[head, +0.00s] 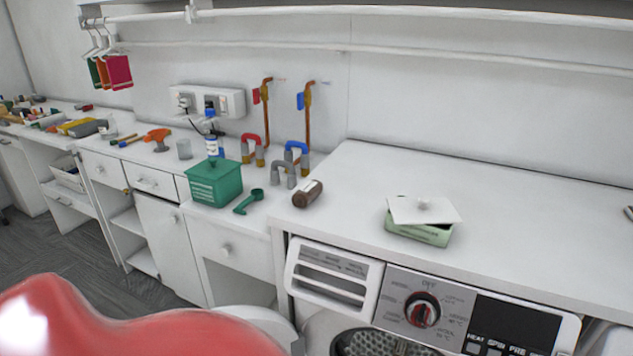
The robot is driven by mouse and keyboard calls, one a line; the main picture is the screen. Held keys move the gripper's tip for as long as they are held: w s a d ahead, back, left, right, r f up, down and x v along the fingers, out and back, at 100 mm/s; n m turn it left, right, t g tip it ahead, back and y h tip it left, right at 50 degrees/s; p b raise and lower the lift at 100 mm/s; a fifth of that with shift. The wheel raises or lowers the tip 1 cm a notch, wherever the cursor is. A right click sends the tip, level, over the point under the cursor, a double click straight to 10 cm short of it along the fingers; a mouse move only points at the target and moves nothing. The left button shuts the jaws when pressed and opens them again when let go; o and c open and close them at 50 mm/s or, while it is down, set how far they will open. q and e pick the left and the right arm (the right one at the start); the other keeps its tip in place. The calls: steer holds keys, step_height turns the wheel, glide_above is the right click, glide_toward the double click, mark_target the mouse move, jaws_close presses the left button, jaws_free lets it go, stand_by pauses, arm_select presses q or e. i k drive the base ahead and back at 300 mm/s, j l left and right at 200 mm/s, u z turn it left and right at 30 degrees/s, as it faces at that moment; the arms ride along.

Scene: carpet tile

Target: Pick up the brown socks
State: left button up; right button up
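A small brown rounded item (307,193) lies on its side on the white counter, near the front edge and left of the washing machine's top. It has a pale end and looks like a small bottle or a rolled bundle. I cannot tell whether it is the brown socks. I see no other brown item that looks like socks. Neither of my grippers is in view.
A green box (214,184), a green scoop (249,201) and pipe fittings (284,174) stand close to the left of the brown item. A pale green lidded box (420,232) is to the right. The counter between is clear. A washing machine (423,310) is below.

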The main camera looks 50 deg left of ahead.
mark_target(310, 191)
steer(key=u, duration=1.65)
